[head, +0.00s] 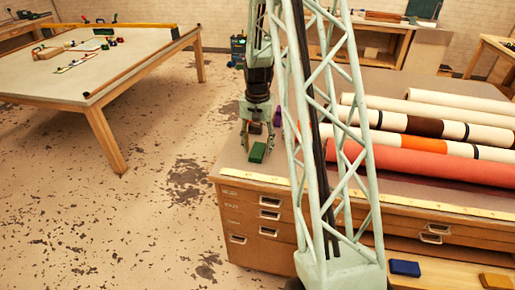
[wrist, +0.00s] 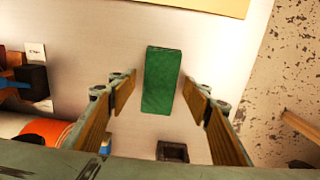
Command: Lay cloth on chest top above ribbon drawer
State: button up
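A green folded cloth or block (head: 257,152) lies on the left end of the chest top (head: 232,160); I cannot tell its material for certain. It also shows in the wrist view (wrist: 162,80). My gripper (head: 257,136) hangs over it, pointing down. In the wrist view its fingers (wrist: 160,94) are spread, one on each side of the green piece, with visible gaps. The chest front has several drawers with metal handles, such as one at the upper left (head: 270,202). The drawer labels are too small to read. My mast hides part of the front.
Several long rolls (head: 430,160) lie across the chest top to the right. A yellow strip (head: 440,209) runs along its front edge. Blue (head: 404,268) and orange (head: 496,281) pieces lie on a wooden surface in front. A worktable (head: 60,75) stands left across open floor.

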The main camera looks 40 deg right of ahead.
aim_at(257, 150)
jog(key=shift+r, duration=0.1)
dwell(0.3)
notch_tip(257, 150, up, 12)
jog(key=shift+p, duration=0.35)
dwell(0.5)
jog(key=shift+r, duration=0.15)
dwell(0.5)
